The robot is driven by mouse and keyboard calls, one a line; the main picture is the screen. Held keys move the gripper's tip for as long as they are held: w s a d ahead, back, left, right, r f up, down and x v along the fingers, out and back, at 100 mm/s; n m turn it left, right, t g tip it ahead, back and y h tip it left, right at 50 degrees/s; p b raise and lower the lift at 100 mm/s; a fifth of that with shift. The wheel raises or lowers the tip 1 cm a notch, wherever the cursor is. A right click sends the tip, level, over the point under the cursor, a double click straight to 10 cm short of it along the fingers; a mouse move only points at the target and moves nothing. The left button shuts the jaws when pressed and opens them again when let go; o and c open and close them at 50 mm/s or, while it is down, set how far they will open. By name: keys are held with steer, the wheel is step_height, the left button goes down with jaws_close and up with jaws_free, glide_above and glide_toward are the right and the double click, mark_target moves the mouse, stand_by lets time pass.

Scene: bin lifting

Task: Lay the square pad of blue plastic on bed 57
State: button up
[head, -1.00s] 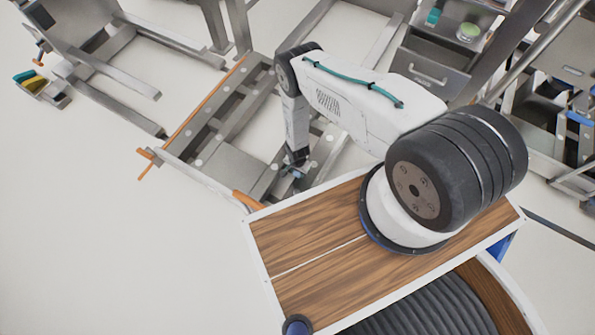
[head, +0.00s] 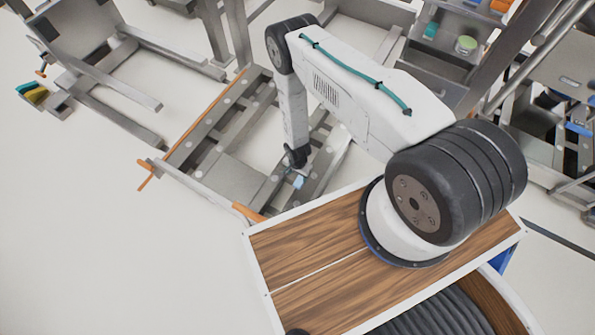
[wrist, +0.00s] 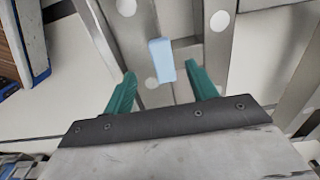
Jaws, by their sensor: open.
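A small light-blue block (wrist: 160,60), which may be the blue plastic pad, shows between and just beyond my fingertips in the wrist view. In the head view a pale blue patch (head: 298,182) shows just under my gripper (head: 296,160). My gripper (wrist: 162,76) is open, with two teal fingers apart on either side of the block; I cannot tell whether they touch it. Below it is a grey metal frame (head: 205,135) with bars and pale round spots. No number 57 is readable, so I cannot tell which part is bed 57.
An orange-edged rail and orange handle (head: 148,172) border the frame's left side. A small tray (head: 58,108) with yellow and green pieces lies at far left. Metal racks (head: 570,80) crowd the right. My wooden deck is in front; pale floor (head: 110,250) is clear at lower left.

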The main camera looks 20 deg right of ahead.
steer(key=w+r+n, duration=0.1)
steer(key=w+r, duration=0.3)
steer(key=r, duration=0.5)
steer(key=w+r+n, duration=0.1)
steer(key=w+r, duration=0.3)
steer(key=r, duration=0.5)
steer(key=w+r, duration=0.4)
steer(key=r, duration=0.6)
step_height(320, 180, up, 25)
steer(key=s+d+n, duration=0.1)
steer(key=n, duration=0.2)
steer(key=s+d+r+n+t, duration=0.1)
steer(key=s+r, duration=0.5)
steer(key=r, duration=0.4)
steer(key=s+d+r+n, duration=0.1)
steer(key=s+r, duration=0.5)
steer(key=r, duration=0.3)
steer(key=s+r+n, duration=0.2)
steer(key=s+r, duration=0.2)
steer(key=s, duration=0.7)
steer(key=s+r+n, duration=0.1)
steer(key=s+r, duration=0.3)
steer(key=s, duration=0.6)
steer(key=shift+s+d+r+n, duration=0.3)
steer(key=shift+s+n, duration=0.05)
steer(key=shift+n, duration=0.05)
